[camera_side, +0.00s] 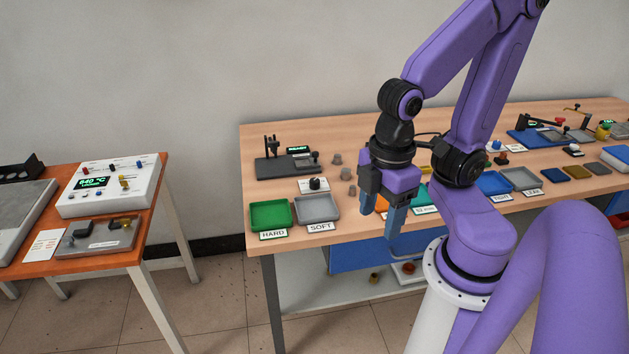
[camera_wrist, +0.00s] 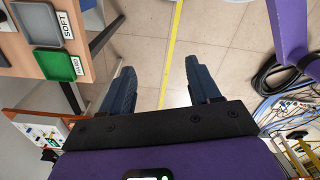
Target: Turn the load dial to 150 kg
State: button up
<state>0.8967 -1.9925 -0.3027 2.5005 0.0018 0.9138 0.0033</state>
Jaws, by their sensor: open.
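A small black dial (camera_side: 315,184) on a white plate sits on the wooden table, behind the grey SOFT tray (camera_side: 318,208); it looks like the load dial, but its markings are too small to read. A dark grey tester (camera_side: 285,167) with a small green display (camera_side: 298,149) stands behind it. My gripper (camera_side: 382,212) is open and empty, pointing down, to the right of the dial and apart from it. In the wrist view my gripper (camera_wrist: 161,82) has its two fingers spread over bare floor.
A green HARD tray (camera_side: 270,215) stands left of the SOFT tray. Several grey pieces (camera_side: 346,174) stand right of the dial. An orange table (camera_side: 110,255) with a control box (camera_side: 110,187) is at the left. Floor shows between the tables.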

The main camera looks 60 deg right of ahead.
jog(key=w+m, duration=0.9)
jog(key=w, duration=0.4)
jog(key=m, duration=2.2)
send_over(314, 180)
notch_tip(314, 180, down, 6)
notch_tip(314, 180, down, 17)
jog(key=shift+s+r, duration=0.1)
jog(key=c, duration=1)
